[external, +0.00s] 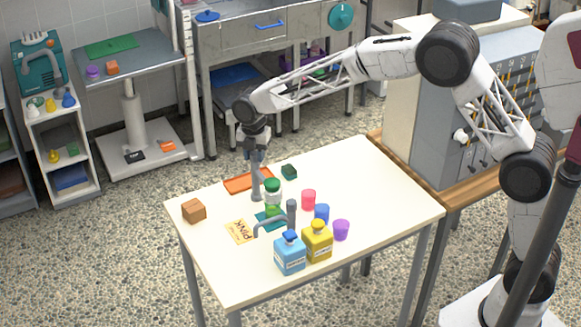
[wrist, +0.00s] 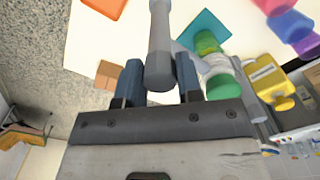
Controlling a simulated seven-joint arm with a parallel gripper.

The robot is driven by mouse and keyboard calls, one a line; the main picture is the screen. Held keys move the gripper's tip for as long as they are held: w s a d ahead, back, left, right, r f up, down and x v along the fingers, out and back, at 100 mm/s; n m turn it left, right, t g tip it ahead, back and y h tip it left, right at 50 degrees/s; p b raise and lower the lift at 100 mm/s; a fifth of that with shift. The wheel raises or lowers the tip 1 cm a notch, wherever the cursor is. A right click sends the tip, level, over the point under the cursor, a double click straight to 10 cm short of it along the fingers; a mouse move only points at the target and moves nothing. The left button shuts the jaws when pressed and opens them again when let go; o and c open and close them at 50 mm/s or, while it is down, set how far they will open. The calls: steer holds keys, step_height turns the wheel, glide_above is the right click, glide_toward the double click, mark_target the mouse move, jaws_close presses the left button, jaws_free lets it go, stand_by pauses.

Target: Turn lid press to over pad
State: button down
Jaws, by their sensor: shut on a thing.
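My gripper (external: 257,158) points down over the back left part of the white table. In the wrist view its two blue-grey fingers (wrist: 158,82) are shut on a grey upright rod (wrist: 159,55), which seems to be part of the lid press. The rod (external: 257,188) shows below the gripper in the external view. A second grey post with a bent arm (external: 291,214) stands nearer the front; how the two join is unclear. A teal pad (external: 265,222) lies between them, also in the wrist view (wrist: 203,27). A green-lidded jar (external: 272,187) stands close to the pad.
An orange tray (external: 236,187) lies behind the rod, a brown box (external: 194,211) at left, and a yellow card (external: 239,232) in front. Blue (external: 290,255) and yellow (external: 318,243) bottles and several coloured cups (external: 309,199) stand at right. The table's right rear is clear.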

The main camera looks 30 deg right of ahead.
steer(key=shift+r, duration=0.1)
steer(key=c, duration=0.8)
jaws_free()
steer(key=shift+r, duration=3.85)
